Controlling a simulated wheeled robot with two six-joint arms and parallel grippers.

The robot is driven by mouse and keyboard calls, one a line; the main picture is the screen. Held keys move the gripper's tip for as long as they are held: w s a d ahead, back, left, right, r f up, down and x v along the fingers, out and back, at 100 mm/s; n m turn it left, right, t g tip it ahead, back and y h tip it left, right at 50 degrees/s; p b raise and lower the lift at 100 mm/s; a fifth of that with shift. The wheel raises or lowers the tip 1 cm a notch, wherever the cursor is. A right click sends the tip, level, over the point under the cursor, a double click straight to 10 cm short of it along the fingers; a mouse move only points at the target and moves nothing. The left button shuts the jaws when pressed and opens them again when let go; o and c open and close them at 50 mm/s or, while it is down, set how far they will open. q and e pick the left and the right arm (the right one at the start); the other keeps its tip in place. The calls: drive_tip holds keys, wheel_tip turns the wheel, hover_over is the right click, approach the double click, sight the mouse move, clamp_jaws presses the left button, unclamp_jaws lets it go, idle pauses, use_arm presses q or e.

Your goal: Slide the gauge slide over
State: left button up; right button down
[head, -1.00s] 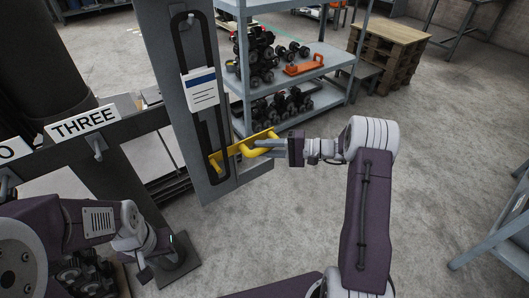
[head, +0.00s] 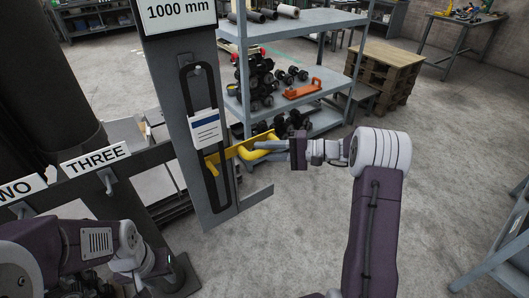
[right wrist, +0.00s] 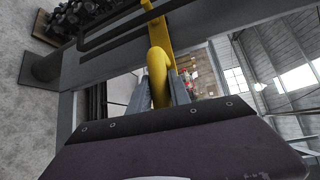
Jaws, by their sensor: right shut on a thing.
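The gauge slide is a yellow bar with a curved yellow handle (head: 263,145), on a grey upright post (head: 212,219) with a dark slot. The bar sits low on the slot, just below a white card. My right gripper (head: 280,150) is shut on the handle from the right. In the right wrist view the handle (right wrist: 158,75) runs down between the fingers (right wrist: 158,92), with the yellow bar beyond. My left gripper (head: 148,272) is at the lower left, away from the post; its opening is unclear.
A sign reading "1000 mm" (head: 178,12) tops the post. A grey rail with "THREE" (head: 95,158) and "TWO" labels and hooks runs left. A grey shelf cart (head: 305,92) with dark parts stands close behind the handle. Floor at the right is mostly clear.

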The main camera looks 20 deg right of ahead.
drive_tip(key=shift+w+r, duration=0.1)
drive_tip(key=shift+r, duration=0.25)
drive_tip(key=c, duration=1.2)
unclamp_jaws()
drive_tip(key=shift+f, duration=0.1)
drive_tip(key=shift+d, duration=0.3)
drive_tip(key=v, duration=0.8)
drive_tip(key=shift+s+d+b, duration=0.15)
drive_tip(key=shift+s+b, duration=0.15)
drive_tip(key=shift+s, duration=0.05)
